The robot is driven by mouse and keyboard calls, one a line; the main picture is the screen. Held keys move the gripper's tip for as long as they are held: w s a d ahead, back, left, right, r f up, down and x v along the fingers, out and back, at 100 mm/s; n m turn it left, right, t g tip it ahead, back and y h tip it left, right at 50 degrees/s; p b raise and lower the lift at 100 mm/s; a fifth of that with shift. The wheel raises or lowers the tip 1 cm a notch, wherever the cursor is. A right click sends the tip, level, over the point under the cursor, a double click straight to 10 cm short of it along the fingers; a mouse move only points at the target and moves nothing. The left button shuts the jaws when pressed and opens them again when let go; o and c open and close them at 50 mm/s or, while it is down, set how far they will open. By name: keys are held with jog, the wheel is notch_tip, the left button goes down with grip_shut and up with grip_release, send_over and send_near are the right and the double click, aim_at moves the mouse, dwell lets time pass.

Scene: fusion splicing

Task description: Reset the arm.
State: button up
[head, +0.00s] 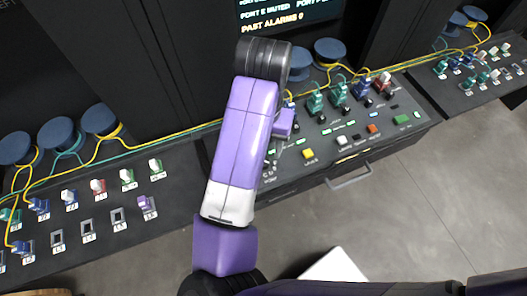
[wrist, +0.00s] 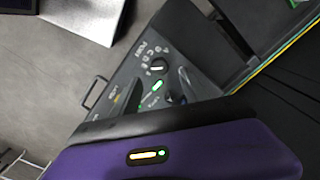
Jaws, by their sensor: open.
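My arm, purple with a white band (head: 229,203), crosses the middle of the head view, rising from the bottom to a dark joint at the top. A short purple part of it shows on its right side. In the wrist view, a purple housing of mine with a lit indicator fills the bottom. Beyond it is a dark panel with a rotary knob (wrist: 157,68) marked PORT and a green light. No held object shows.
The console (head: 340,142) right of my arm carries green, blue and red connectors, buttons and a front handle (head: 348,178). Another dark panel (head: 120,190) with connectors lies left. Yellow and teal cables run along the back from blue round caps (head: 56,133). Grey floor (head: 420,215) is open at lower right.

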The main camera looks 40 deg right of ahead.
jog(key=shift+r, duration=0.6)
